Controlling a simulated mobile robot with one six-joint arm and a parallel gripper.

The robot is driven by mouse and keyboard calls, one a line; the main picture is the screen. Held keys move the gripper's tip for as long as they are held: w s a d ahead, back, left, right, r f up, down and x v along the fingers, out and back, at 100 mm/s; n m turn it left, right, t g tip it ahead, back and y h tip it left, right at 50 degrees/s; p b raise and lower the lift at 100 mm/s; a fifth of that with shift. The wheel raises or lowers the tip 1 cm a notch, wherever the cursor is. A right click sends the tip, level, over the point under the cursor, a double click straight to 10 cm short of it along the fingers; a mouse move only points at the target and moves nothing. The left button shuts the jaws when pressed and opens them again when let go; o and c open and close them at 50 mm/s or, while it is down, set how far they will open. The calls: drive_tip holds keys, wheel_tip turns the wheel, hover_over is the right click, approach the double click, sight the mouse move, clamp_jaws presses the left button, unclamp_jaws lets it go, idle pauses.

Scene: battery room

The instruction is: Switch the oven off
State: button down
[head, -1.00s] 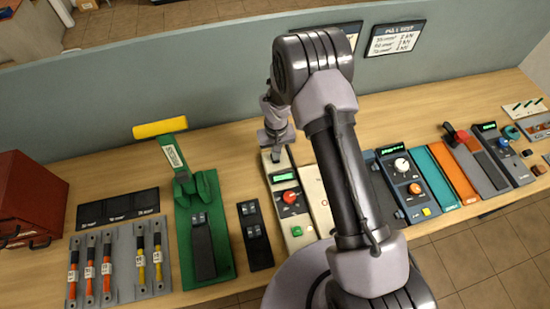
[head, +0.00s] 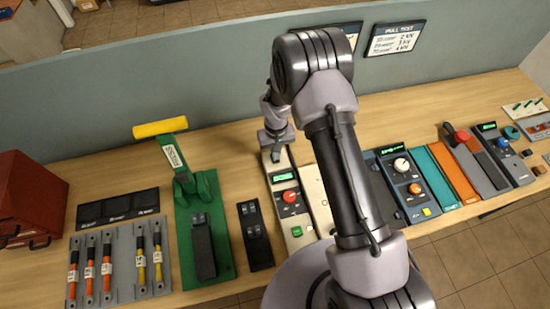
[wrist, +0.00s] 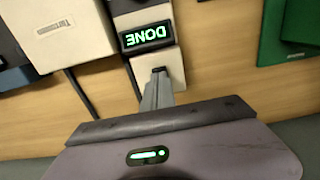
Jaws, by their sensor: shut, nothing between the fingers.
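The oven appears to be the narrow cream unit with a red knob (head: 289,196), a green button (head: 296,231) and a lit display (head: 284,177). In the wrist view the display (wrist: 146,37) reads DONE in green, upside down. My gripper (head: 275,155) is over the unit's far end. In the wrist view my gripper (wrist: 159,73) is shut and empty, its tips at a small dark part on the cream end block (wrist: 172,65). The tips hide most of that part, and I cannot tell whether they touch it or how it is set.
A green press with a yellow handle (head: 160,128) stands to the left, beside a dark switch panel (head: 255,235). Another cream box (wrist: 64,25) is close beside the oven. Blue and orange units (head: 450,172) stand to the right. The bench behind is clear up to the wall.

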drive_tip(key=shift+f+b, duration=0.8)
drive_tip(key=shift+f, duration=0.1)
idle(0.3)
drive_tip(key=shift+r+p, duration=1.8)
drive_tip(key=shift+r, duration=1.75)
drive_tip(key=shift+f, duration=0.1)
